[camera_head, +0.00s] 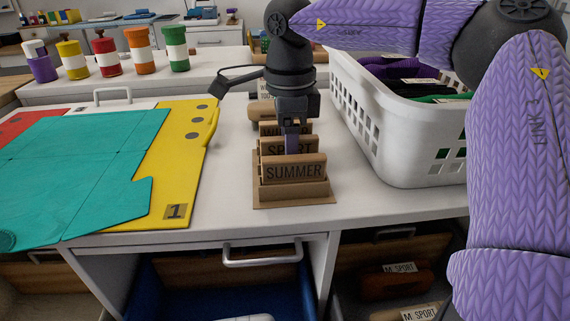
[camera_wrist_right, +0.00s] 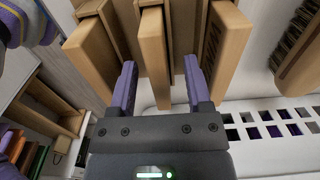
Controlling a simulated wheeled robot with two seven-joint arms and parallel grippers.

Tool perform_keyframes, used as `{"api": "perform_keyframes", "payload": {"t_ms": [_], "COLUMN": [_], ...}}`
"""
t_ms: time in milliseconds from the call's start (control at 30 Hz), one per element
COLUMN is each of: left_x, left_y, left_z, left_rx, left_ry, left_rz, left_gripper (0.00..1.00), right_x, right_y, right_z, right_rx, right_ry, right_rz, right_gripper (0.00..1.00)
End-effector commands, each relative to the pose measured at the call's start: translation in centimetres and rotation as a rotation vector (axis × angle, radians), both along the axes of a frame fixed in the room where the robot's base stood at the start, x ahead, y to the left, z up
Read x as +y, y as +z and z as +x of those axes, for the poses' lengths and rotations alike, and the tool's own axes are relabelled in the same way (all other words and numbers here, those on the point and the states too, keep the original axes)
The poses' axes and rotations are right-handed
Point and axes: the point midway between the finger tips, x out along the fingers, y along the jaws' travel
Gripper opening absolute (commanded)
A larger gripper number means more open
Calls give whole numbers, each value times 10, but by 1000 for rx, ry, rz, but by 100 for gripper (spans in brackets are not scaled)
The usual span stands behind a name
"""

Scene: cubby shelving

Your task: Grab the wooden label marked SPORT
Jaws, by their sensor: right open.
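The wooden SPORT label (camera_head: 289,149) stands in a small wooden holder (camera_head: 291,203), behind the SUMMER label (camera_head: 294,170) and in front of a label read as WINTER (camera_head: 270,129), partly hidden by my gripper. My right gripper (camera_head: 291,143) points down over the SPORT label. In the right wrist view, its two purple fingers (camera_wrist_right: 160,82) are open on either side of the middle label (camera_wrist_right: 155,58), which appears to be SPORT. My left gripper is not in view.
A white basket (camera_head: 400,150) with dark cloths stands close to the right of the holder. Teal (camera_head: 80,165) and yellow (camera_head: 185,150) folders lie to the left. An open blue drawer (camera_head: 185,285) is below the counter edge. Colored jars (camera_head: 139,52) stand behind.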

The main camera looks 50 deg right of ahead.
Motion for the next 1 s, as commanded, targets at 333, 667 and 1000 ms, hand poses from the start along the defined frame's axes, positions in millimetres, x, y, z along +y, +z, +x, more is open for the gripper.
{"api": "perform_keyframes", "payload": {"t_ms": [333, 667, 1000], "left_x": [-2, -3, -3], "left_y": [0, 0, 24], "left_z": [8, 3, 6], "left_rx": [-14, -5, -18], "left_ry": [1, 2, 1], "left_rz": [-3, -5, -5], "left_gripper": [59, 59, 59], "right_x": [0, 0, -1], "right_y": [2, 2, 47], "right_z": [0, 0, -1], "right_rx": [-3, -3, -10], "right_ry": [-1, -1, -3], "right_rz": [0, 0, -3], "right_gripper": [25, 0, 0]}}
